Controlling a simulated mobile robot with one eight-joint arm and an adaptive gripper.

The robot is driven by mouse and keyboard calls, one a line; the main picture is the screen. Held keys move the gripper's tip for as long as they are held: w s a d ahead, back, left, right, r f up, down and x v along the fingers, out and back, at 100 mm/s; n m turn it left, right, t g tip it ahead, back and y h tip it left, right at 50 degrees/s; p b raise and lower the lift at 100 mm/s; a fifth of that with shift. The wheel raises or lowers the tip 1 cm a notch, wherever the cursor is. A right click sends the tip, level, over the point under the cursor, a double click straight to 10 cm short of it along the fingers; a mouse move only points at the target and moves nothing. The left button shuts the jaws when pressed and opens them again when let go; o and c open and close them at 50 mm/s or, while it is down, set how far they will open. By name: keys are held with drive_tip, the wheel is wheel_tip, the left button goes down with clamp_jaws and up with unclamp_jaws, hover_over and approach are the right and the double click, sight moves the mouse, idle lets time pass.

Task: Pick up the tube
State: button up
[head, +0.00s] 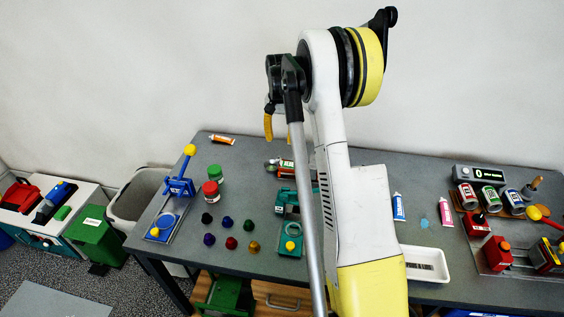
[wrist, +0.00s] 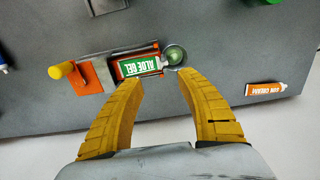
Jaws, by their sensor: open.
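A green and white tube labelled "ALOE GEL" (wrist: 138,65) lies in an orange holder (wrist: 91,76) in the wrist view. In the head view the tube (head: 286,165) is partly hidden near my arm. My gripper (wrist: 162,76) is open, its yellow fingertips near the tube's lower edge and capped end, with nothing between them; contact cannot be told. In the head view my gripper (head: 279,136) hangs behind the arm. Other tubes are an orange "SUN CREAM" tube (wrist: 265,89), also in the head view (head: 222,139), a blue tube (head: 398,207) and a pink tube (head: 445,213).
The grey table (head: 235,170) carries a blue press (head: 180,186), red and green jars (head: 211,190), several coloured knobs (head: 231,243), a teal device (head: 290,238) and a white tray (head: 425,264). Cans and red devices crowd the right. A wall stands behind the table.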

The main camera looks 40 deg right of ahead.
drive_tip(key=b, duration=0.1)
hover_over(279, 160)
drive_tip(key=f, duration=0.4)
drive_tip(key=shift+d+f, duration=0.2)
drive_tip(key=shift+d, duration=0.2)
drive_tip(key=f, duration=0.2)
drive_tip(key=f+b, duration=0.1)
drive_tip(key=w+f+b, duration=0.1)
drive_tip(key=f, duration=0.1)
drive_tip(key=shift+a+f, duration=0.2)
drive_tip(key=shift+f, duration=0.1)
drive_tip(key=shift+s+r, duration=0.1)
clamp_jaws()
